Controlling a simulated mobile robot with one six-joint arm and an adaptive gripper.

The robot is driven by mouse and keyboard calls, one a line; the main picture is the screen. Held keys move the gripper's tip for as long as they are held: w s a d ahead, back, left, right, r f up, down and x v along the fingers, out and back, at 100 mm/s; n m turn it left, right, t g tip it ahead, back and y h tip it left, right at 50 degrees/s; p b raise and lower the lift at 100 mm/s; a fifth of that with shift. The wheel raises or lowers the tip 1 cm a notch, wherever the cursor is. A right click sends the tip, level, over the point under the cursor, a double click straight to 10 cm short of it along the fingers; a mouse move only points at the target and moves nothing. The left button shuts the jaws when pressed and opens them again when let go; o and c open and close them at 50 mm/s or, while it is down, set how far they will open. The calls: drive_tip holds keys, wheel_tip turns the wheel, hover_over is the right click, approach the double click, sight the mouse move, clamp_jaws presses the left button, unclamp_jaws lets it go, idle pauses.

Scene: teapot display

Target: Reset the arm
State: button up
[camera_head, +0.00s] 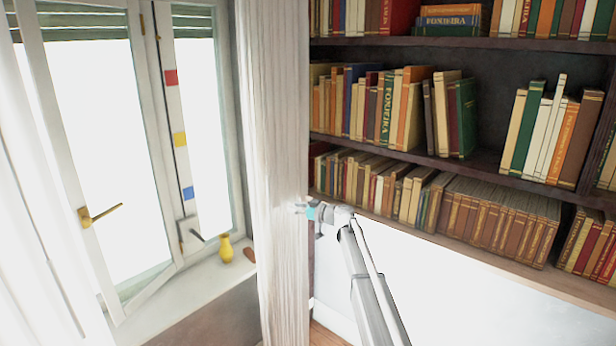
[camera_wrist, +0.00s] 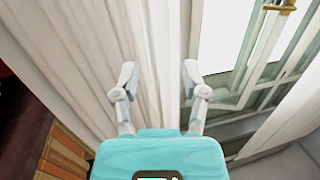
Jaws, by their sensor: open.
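My gripper (camera_head: 302,209) is at the end of my arm, in front of the white curtain (camera_head: 279,120) beside the bookshelf. In the wrist view my gripper (camera_wrist: 158,78) has its two fingers spread apart with nothing between them. The pale curtain (camera_wrist: 163,35) hangs behind the fingers. I cannot tell whether a fingertip touches the curtain. No teapot is seen in either view.
A bookshelf (camera_head: 430,157) full of books fills the right side. An open window (camera_head: 100,150) is at the left, with a yellow vase (camera_head: 225,248) on its sill (camera_head: 185,297). The wrist view shows the window frame (camera_wrist: 250,75) at the right.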

drive_tip(key=s+d+f+m+g+h+b, duration=0.1)
drive_tip(key=s+d+f+g+h, duration=0.15)
drive_tip(key=s+f, duration=0.4)
drive_tip(key=s+d+f+m+g+h+b, duration=0.1)
drive_tip(key=s+d+f+m+h, duration=0.2)
drive_tip(key=s, duration=0.7)
drive_tip(key=s+d+f+g+h+b, duration=0.1)
drive_tip(key=s+d+f+h, duration=0.15)
drive_tip(key=s+f, duration=0.45)
drive_tip(key=s+d+f+m+g+h+b, duration=0.1)
drive_tip(key=s+d+f+m+h, duration=0.2)
drive_tip(key=s+d, duration=0.4)
drive_tip(key=s+d+f+m+g+h+b, duration=0.1)
drive_tip(key=s+d, duration=0.7)
drive_tip(key=s, duration=0.8)
wheel_tip(320, 180, down, 2)
drive_tip(key=m+g+h, duration=0.1)
drive_tip(key=m+h, duration=0.2)
drive_tip(key=m, duration=0.1)
drive_tip(key=shift+s+d+f+h, duration=0.15)
drive_tip(key=shift+d+f+h, duration=0.05)
drive_tip(key=shift+d+h, duration=0.1)
drive_tip(key=shift+a, duration=0.1)
